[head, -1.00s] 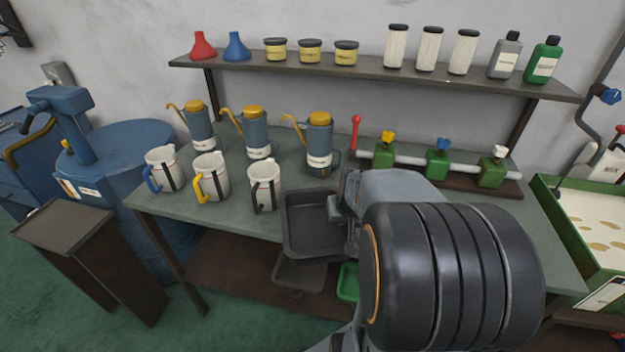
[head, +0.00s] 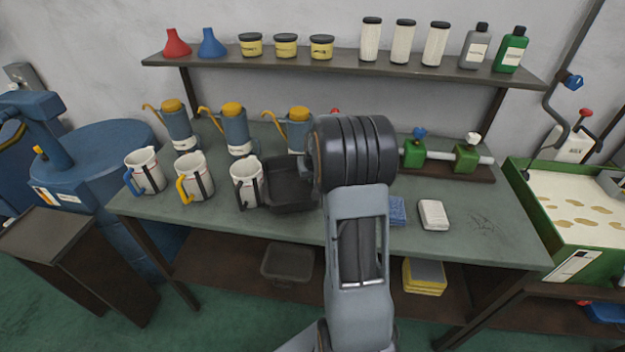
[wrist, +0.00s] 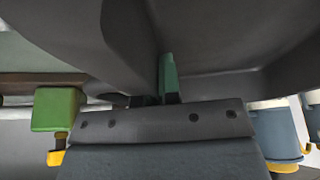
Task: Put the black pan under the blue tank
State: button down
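The black pan (head: 288,192) is at the bench's front middle, right of the third mug. My dark wrist hides its right end. In the wrist view the pan (wrist: 220,45) looms large across the top. My gripper (wrist: 168,82) shows there as a narrow green finger against the pan's wall, apparently shut on it. The head view hides the fingers behind my arm. I cannot tell whether the pan touches the bench. The blue tank (head: 110,165) stands on the floor left of the bench, with a dark brown stand (head: 62,232) in front.
White mugs (head: 193,178) and blue-grey oil cans (head: 236,132) stand on the bench (head: 455,235) left of the pan. Green valves (head: 465,158) are at the right. A dark tray (head: 287,262) lies on the lower shelf. Green floor shows between stand and bench.

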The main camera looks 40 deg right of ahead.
jog(key=shift+f, duration=0.95)
jog(key=shift+f, duration=0.15)
jog(key=c, duration=1.3)
grip_release()
